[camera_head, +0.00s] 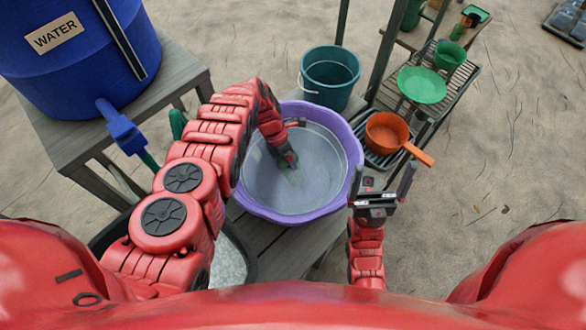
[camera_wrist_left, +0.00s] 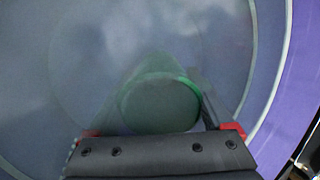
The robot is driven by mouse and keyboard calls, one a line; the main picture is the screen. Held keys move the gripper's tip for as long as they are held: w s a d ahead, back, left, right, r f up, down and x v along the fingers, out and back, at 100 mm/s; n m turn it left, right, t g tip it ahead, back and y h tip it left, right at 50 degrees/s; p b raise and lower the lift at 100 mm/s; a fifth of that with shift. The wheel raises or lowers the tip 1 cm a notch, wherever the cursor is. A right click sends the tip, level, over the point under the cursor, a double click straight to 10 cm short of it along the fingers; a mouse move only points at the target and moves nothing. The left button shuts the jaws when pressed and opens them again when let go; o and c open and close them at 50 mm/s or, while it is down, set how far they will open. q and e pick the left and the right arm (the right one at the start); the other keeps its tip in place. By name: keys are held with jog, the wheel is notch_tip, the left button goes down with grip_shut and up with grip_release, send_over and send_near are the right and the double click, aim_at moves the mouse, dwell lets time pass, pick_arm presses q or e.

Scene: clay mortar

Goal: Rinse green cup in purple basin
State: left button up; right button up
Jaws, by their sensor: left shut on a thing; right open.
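The purple basin (camera_head: 354,153) holds cloudy water and stands on a wooden bench in front of me. My left gripper (camera_head: 291,172) reaches down into the basin, its fingers under the water. It is shut on the green cup (camera_head: 294,178), which shows only faintly through the water. In the left wrist view the green cup (camera_wrist_left: 160,103) sits between the fingers, its round mouth facing the camera, with a brighter green rim at the right. My right gripper (camera_head: 384,186) is open and empty, right of the basin and apart from it.
A blue water barrel (camera_head: 85,80) with a tap (camera_head: 122,128) stands at the left. A teal bucket (camera_head: 330,92) is behind the basin. An orange pan (camera_head: 384,131) lies right of the basin. A rack (camera_head: 460,85) at the back right holds a green plate (camera_head: 421,85) and a green bowl (camera_head: 449,55).

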pick_arm(q)
jog(key=shift+s+a+f, duration=0.1)
jog(key=shift+a, duration=0.45)
jog(key=shift+d+b, duration=0.8)
jog(key=shift+d, duration=0.5)
jog(key=shift+a, duration=1.35)
jog(key=shift+d+f+b, duration=0.1)
jog(key=shift+d+b, duration=0.5)
jog(key=shift+d, duration=0.1)
jog(key=shift+d+b, duration=0.3)
jog(key=shift+d, duration=0.3)
jog(key=shift+a, duration=1.2)
jog(key=shift+d, duration=0.1)
jog(key=shift+d+b, duration=0.5)
jog(key=shift+b, duration=0.05)
jog(key=shift+r, duration=0.2)
